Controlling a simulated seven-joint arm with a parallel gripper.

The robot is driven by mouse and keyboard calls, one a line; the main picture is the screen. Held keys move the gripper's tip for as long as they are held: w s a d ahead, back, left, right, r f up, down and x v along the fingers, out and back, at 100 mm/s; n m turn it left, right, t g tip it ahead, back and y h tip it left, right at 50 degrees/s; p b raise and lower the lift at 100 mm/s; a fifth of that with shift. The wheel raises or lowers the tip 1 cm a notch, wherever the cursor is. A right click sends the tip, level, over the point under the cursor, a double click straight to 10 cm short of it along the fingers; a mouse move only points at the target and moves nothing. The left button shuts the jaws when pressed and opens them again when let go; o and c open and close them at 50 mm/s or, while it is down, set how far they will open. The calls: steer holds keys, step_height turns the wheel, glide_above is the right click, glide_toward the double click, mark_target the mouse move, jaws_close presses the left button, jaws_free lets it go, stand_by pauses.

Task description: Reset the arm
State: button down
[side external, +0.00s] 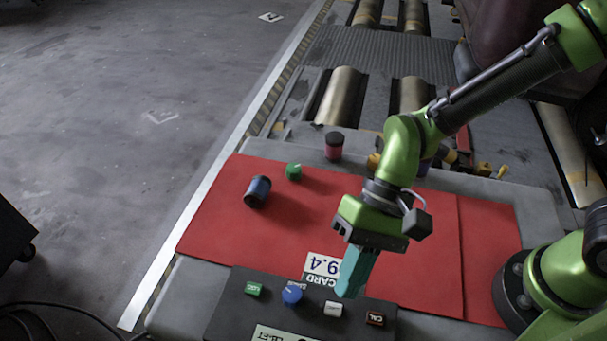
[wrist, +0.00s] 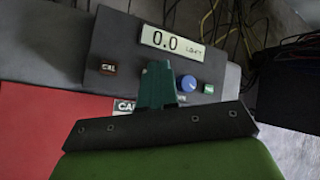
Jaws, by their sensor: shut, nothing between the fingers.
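My gripper (side external: 350,291) is shut with nothing between its teal fingers. It points down over the dark control box (side external: 225,313) at the near edge of the table, close to the white button (side external: 333,309). I cannot tell whether it touches the box. In the wrist view the shut fingertips (wrist: 157,68) lie below the 0.0 display (wrist: 172,41), between the CAL button (wrist: 108,69) and the blue knob (wrist: 188,83). The white button is hidden there. My arm reaches in from the right, bent at the elbow.
A red mat (side external: 228,222) covers much of the grey table. On it are a dark blue cylinder (side external: 257,192) and a green piece (side external: 293,171). A red and black cylinder (side external: 334,146) stands behind the mat. Cables (wrist: 240,25) hang beyond.

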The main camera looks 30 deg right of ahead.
steer(key=w+d+r+t+h, duration=0.2)
steer(key=d+r+t, duration=0.1)
steer(key=d, duration=0.6)
steer(key=w+d+r+t+h, duration=0.1)
steer(key=d+r+t, duration=0.3)
steer(key=d, duration=0.5)
steer(key=w+d+r+t+h, duration=0.2)
steer(key=d+r+t, duration=0.2)
steer(key=d, duration=0.5)
step_height(320, 180, up, 3)
steer(key=shift+w+d+f+m+h, duration=0.15)
steer(key=shift+w+d+m+h, duration=0.15)
